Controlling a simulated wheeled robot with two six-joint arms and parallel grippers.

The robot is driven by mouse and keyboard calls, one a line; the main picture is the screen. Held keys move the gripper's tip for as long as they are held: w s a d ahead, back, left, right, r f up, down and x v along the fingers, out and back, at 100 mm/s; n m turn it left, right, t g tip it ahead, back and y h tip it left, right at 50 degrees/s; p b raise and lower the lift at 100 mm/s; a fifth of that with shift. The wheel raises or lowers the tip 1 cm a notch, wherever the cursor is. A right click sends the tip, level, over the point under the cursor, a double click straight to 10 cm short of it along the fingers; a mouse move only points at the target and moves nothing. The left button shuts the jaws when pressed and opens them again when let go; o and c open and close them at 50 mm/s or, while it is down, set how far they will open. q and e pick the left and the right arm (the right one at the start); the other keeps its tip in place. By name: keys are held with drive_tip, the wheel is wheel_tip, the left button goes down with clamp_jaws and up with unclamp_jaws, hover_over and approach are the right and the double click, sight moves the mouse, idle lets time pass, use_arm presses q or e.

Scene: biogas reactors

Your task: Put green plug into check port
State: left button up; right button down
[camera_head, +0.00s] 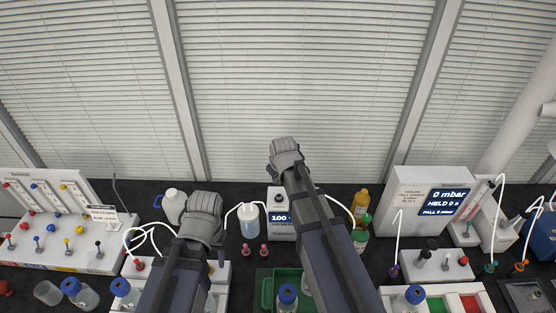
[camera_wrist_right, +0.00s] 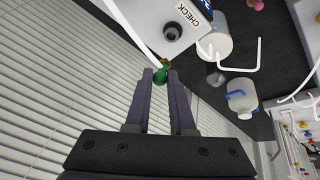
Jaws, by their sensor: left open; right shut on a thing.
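The green plug (camera_wrist_right: 160,77) is between the fingertips of my right gripper (camera_wrist_right: 161,73), which is shut on it, in the right wrist view. A white tube runs up to the plug. The check unit (camera_wrist_right: 165,18) is a white box lettered CHECK, with a dark round check port (camera_wrist_right: 172,32) on its face. The plug is apart from the port. In the head view the check unit (camera_head: 281,233) stands beside my right arm, whose wrist hides its gripper's fingers. My left gripper (camera_head: 204,213) is open in the head view, its fingertips mostly hidden, with nothing seen in it.
A clear bottle (camera_head: 249,219) and two pink plugs (camera_head: 255,251) stand left of the check unit. A green tray (camera_head: 266,290) is in front. A pressure display box (camera_head: 430,208) stands right. A valve panel (camera_head: 58,228) is at left. White tubes loop between several things.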

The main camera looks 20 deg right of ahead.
drive_tip(key=shift+d+r, duration=0.15)
drive_tip(key=shift+d, duration=0.05)
drive_tip(key=shift+f+b, duration=2.55)
drive_tip(key=shift+f+b, duration=0.9)
idle(0.4)
drive_tip(key=c, duration=0.7)
unclamp_jaws()
drive_tip(key=shift+s+r, duration=0.1)
drive_tip(key=shift+r, duration=0.05)
drive_tip(key=p+v, duration=0.7)
drive_tip(key=shift+s+r, duration=0.1)
drive_tip(key=shift+r, duration=0.15)
